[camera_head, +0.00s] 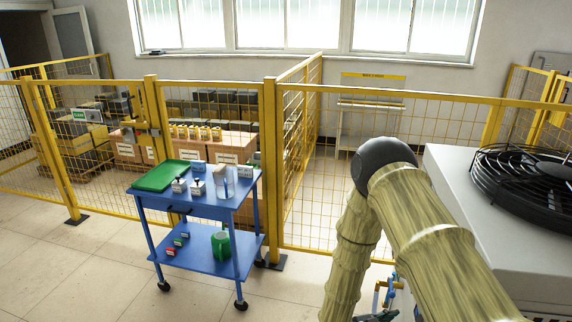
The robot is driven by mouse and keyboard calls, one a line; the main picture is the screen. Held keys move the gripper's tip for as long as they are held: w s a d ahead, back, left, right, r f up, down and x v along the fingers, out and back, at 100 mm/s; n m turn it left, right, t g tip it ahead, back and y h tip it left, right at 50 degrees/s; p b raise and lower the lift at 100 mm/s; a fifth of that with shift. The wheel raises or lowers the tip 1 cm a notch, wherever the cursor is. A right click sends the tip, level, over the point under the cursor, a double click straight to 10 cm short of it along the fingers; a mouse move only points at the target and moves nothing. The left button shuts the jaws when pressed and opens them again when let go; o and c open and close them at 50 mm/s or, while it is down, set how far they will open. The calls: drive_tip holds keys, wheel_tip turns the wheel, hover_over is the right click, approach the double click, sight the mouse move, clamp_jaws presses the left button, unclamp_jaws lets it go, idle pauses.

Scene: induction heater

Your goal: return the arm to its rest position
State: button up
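My arm (420,230), in a tan segmented cover, rises from the lower right to a dark rounded joint (385,163). From there it bends back down and leaves the picture at the bottom edge. The visible arm stands in front of the yellow mesh fence and left of a grey cabinet.
A blue two-shelf cart (205,210) carries a green tray (160,176) and small items. Yellow mesh fencing (391,97) crosses behind it. A grey cabinet (455,190) with a black fan grille (525,175) stands close right. Floor (60,270) is clear at left.

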drive_tip(key=s+a+f+n+y, duration=0.3)
drive_tip(key=s+f+n+y, duration=0.65)
drive_tip(key=s+f, duration=0.25)
drive_tip(key=s+a+n+g+y, duration=0.2)
drive_tip(key=s+n, duration=0.1)
drive_tip(key=s, duration=0.7)
drive_tip(key=s+a+n+g+y, duration=0.2)
drive_tip(key=s+a+n+g, duration=0.1)
drive_tip(key=s, duration=0.7)
drive_tip(key=shift+a+f+n, duration=0.25)
drive_tip(key=shift+n, duration=0.2)
drive_tip(key=shift+s+y, duration=0.1)
drive_tip(key=shift+y, duration=0.15)
